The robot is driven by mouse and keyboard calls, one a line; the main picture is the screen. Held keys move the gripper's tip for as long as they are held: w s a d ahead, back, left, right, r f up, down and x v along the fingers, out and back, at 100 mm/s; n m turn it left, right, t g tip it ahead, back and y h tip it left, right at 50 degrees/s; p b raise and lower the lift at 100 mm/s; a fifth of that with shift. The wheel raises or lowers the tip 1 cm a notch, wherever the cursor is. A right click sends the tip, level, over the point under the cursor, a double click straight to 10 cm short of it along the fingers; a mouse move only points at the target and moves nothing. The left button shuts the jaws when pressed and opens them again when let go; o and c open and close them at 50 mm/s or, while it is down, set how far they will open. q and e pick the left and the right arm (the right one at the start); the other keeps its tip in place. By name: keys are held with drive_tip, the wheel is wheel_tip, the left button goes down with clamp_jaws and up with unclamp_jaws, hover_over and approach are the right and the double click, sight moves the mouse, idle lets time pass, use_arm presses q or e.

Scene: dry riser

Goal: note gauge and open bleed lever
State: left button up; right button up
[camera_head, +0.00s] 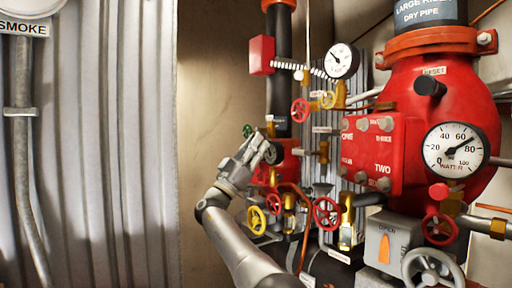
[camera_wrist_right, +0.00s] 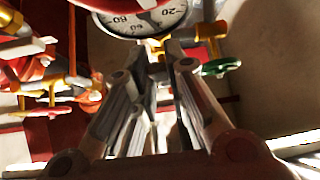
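The large WATER gauge (camera_head: 455,150) is on the red valve body at right in the head view; its needle points up and right, close to 80. A smaller white gauge (camera_head: 342,61) is higher up. My right gripper (camera_head: 262,142) is by the pipework left of the red TWO box, near a green handwheel (camera_head: 247,131). In the right wrist view the fingers (camera_wrist_right: 162,50) converge below an upside-down gauge (camera_wrist_right: 145,18), with the green handwheel (camera_wrist_right: 220,67) at right. Contact and finger opening are unclear. I cannot make out which part is the bleed lever. My left gripper is out of view.
Red handwheels (camera_head: 326,213) and a yellow handwheel (camera_head: 257,220) crowd the pipes below the gripper. A grey OPEN box (camera_head: 392,240) and a grey handwheel (camera_head: 433,268) are at lower right. The corrugated wall (camera_head: 110,150) at left has free room before it.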

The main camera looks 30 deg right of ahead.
drive_tip(key=o, duration=0.5)
drive_tip(key=shift+f, duration=0.3)
drive_tip(key=shift+c, duration=0.2)
drive_tip(key=shift+r, duration=0.1)
drive_tip(key=shift+r, duration=0.15)
